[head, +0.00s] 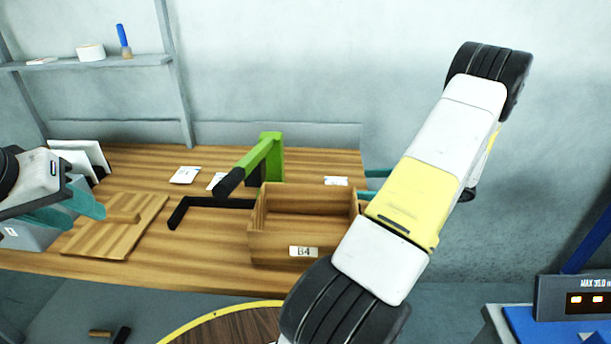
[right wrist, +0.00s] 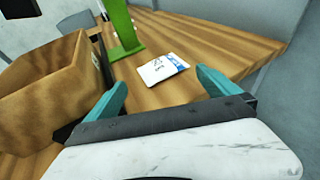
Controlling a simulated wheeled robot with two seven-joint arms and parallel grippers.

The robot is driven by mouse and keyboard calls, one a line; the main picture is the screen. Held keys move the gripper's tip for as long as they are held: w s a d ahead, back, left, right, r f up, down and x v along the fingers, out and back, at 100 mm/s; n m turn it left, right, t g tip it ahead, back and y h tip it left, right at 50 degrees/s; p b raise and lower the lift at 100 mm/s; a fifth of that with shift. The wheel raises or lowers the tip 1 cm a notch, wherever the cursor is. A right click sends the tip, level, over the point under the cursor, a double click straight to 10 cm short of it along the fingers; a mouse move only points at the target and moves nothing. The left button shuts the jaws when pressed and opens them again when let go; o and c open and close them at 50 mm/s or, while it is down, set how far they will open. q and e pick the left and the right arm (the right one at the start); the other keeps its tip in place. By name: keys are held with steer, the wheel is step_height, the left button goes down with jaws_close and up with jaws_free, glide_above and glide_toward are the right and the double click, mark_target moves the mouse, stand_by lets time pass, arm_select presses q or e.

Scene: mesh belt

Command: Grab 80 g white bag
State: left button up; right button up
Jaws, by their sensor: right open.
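Several small white bags lie on the wooden table: one at the back left (head: 185,175), one beside it (head: 215,181) partly behind the green stand's arm, and one right of the stand (head: 336,181). In the right wrist view a white bag (right wrist: 160,71) with a blue edge and dark print lies flat ahead of my fingers; its weight is not readable. My right gripper (right wrist: 160,88) is open and empty, its teal fingers either side of the near side of that bag, not touching it. My left gripper (head: 75,208) shows teal fingers apart and empty at far left.
A wooden bin (head: 275,235) labelled B4 stands left of my right gripper. A green stand (head: 272,160) with a black-tipped arm is behind it. A wooden board (head: 105,235) lies at left, near a black bracket (head: 185,205). The table right of the bag is clear.

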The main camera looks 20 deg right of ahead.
mark_target(343, 183)
steer(key=shift+x, duration=3.95)
steer(key=shift+d+f, duration=0.1)
steer(key=shift+d, duration=0.05)
steer(key=c, duration=1.2)
